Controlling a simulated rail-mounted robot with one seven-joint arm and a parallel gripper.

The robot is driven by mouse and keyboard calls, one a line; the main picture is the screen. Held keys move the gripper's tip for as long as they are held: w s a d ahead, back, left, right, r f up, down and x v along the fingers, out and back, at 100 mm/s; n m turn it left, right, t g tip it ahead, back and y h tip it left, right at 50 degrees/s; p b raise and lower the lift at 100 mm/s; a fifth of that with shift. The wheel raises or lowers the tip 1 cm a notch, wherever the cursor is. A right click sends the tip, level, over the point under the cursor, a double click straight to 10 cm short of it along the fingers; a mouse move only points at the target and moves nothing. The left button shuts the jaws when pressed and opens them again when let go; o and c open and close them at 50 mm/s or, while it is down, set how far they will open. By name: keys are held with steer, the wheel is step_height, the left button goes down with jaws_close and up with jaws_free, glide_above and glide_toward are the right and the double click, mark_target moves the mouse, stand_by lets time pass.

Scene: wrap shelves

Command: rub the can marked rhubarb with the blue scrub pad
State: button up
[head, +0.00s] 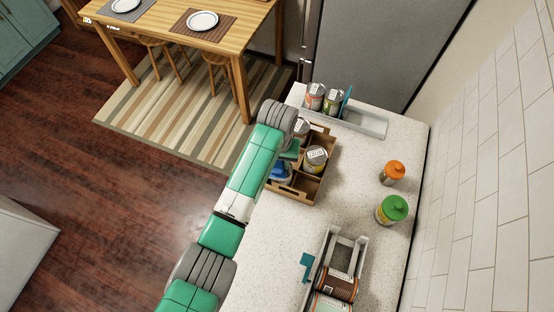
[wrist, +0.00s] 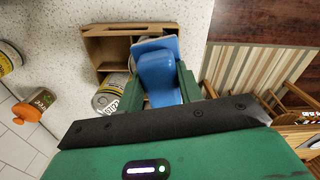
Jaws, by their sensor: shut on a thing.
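My gripper (wrist: 158,82) is shut on the blue scrub pad (wrist: 157,62), which shows between its two green fingers in the wrist view. In the head view the blue pad (head: 280,172) is at the near left part of a brown divided crate (head: 304,196), beneath my gripper (head: 288,158). I cannot tell whether the pad touches the crate. A can (head: 316,158) with a pale label stands in the crate; a can beside the pad also shows in the wrist view (wrist: 107,99). Another can (head: 301,128) is partly hidden behind my wrist. No label reads clearly as rhubarb.
Two cans (head: 315,97) (head: 332,102) stand in a grey tray (head: 362,122) at the back. An orange-lidded jar (head: 392,173) and a green-lidded jar (head: 391,210) stand near the wall. A grey rack (head: 343,262) is at the front. The counter between them is clear.

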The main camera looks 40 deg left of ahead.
steer(key=shift+w+d+p, duration=0.2)
steer(key=shift+d+p, duration=0.05)
steer(key=shift+d, duration=0.35)
steer(key=shift+w+d+p, duration=0.2)
steer(key=shift+d+p, duration=0.05)
steer(key=shift+d, duration=0.3)
steer(key=shift+d+r+p, duration=0.2)
steer(key=shift+r+p, duration=0.15)
step_height(320, 180, up, 7)
steer(key=p, duration=0.6)
steer(key=shift+p, duration=0.4)
